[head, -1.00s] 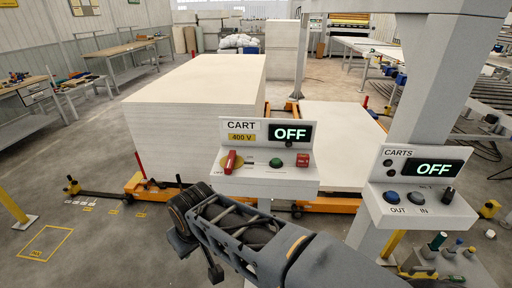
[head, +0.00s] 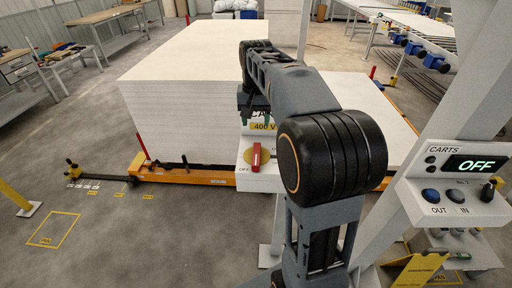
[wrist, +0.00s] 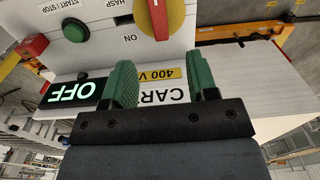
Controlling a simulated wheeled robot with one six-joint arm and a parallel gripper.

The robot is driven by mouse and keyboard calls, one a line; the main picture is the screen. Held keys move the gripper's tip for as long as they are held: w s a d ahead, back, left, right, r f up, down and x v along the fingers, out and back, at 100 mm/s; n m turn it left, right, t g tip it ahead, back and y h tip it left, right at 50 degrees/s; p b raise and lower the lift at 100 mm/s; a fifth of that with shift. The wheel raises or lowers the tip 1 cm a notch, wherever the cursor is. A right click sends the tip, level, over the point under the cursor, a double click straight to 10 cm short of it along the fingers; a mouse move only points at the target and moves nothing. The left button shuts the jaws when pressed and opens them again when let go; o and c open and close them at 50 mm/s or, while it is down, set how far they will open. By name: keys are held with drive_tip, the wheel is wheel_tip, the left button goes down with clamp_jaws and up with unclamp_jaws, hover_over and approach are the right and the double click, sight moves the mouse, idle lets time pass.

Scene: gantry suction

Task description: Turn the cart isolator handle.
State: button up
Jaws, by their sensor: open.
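The box's display (wrist: 72,92) reads OFF. My arm hides the box's right part in the head view.
A CARTS box (head: 458,185), also reading OFF, stands at the right with OUT and IN buttons. In the wrist view, a green START/STOP button (wrist: 75,30) lies beside the handle. A tall stack of white boards (head: 180,105) stands behind. Floor at the left is open.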

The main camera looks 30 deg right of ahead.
sight(257, 149)
drive_tip(key=f, duration=1.3)
drive_tip(key=shift+w+d+f, duration=0.15)
drive_tip(key=shift+w+d, duration=0.2)
drive_tip(key=shift+w, duration=0.05)
drive_tip(key=shift+c, duration=0.2)
clamp_jaws()
